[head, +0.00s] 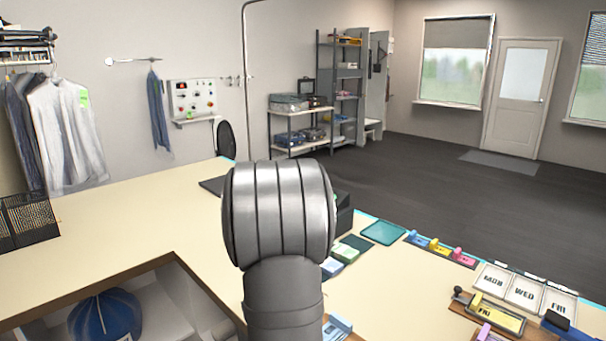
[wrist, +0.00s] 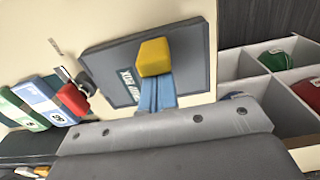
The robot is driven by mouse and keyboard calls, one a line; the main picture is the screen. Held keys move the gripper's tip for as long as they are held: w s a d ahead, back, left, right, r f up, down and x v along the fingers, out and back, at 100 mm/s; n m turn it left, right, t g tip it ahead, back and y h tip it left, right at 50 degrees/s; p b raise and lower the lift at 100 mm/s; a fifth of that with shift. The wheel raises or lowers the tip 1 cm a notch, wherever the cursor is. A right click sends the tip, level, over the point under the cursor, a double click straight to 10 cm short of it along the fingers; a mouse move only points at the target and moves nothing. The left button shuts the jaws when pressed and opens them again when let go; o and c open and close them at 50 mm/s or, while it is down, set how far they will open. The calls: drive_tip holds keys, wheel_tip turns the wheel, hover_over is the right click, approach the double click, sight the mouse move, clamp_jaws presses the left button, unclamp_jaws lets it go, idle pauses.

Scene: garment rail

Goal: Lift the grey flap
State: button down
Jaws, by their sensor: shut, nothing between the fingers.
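The grey flap (wrist: 108,66) is a flat dark grey panel with a pale printed label, lying over the beige counter in the wrist view. A yellow block (wrist: 153,57) sits on it like a handle. My gripper (wrist: 158,84) shows as two blue fingers close together, shut and empty. Its tips are right at the near side of the yellow block; I cannot tell whether they touch it. In the head view my grey arm hides the gripper and the block. A dark slab edge (head: 212,185) shows left of the arm; I cannot tell whether it is the flap.
Divided bins (wrist: 290,72) with green and red contents stand right of the flap. Numbered cards (wrist: 45,98) and a red block (wrist: 72,98) lie to its left. A teal tray (head: 384,232) and day cards (head: 523,289) lie to the right.

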drive_tip(key=shift+s+d+f, duration=0.2)
drive_tip(key=shift+s+d, duration=1.25)
drive_tip(key=shift+w+a+r, duration=0.1)
drive_tip(key=shift+w+r, duration=0.05)
drive_tip(key=shift+r, duration=1.1)
wheel_tip(320, 180, up, 7)
drive_tip(key=shift+s+d, duration=0.3)
drive_tip(key=shift+s, duration=0.05)
drive_tip(key=shift+f, duration=0.15)
